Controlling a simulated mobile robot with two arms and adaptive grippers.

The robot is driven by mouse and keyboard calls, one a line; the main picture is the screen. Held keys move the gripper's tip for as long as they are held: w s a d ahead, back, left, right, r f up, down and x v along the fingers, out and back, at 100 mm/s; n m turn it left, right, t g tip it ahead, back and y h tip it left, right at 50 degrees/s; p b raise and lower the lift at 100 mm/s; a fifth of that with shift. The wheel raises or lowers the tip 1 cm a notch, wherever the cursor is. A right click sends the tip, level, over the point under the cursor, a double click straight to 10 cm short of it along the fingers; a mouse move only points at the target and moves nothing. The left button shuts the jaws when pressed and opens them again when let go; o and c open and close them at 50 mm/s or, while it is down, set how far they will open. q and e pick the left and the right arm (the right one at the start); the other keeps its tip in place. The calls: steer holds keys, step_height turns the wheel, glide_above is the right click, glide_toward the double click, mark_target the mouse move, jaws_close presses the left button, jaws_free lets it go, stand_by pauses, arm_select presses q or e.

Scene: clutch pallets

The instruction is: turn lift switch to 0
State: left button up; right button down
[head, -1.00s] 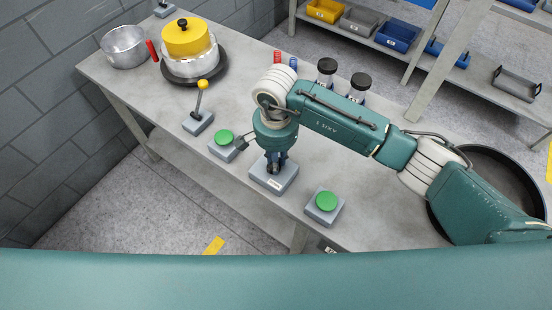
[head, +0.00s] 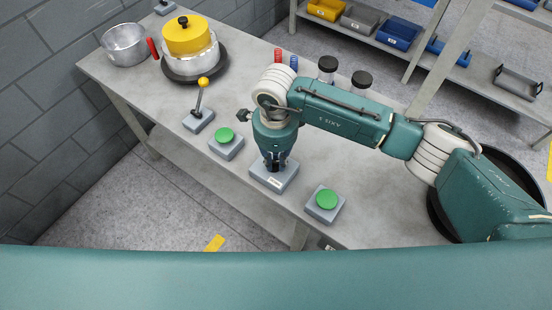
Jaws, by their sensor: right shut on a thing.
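The lift switch is a grey box (head: 284,184) with a white label on its front, near the front edge of the table. Its dark knob is mostly hidden by my right gripper. My right gripper (head: 275,166) points down over the box and is shut on the knob. The knob's setting cannot be read here. My left gripper is not in view.
Grey boxes with green buttons stand left (head: 225,136) and right (head: 327,200) of the switch. A yellow-knobbed lever (head: 203,84) is farther left. A pot (head: 124,46) and a yellow-topped stack (head: 186,38) stand at the table's far left. Black-capped jars (head: 361,79) stand behind my arm.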

mark_target(275, 163)
steer(key=c, duration=1.6)
jaws_free()
steer(key=shift+o, duration=0.2)
step_height(275, 163, up, 12)
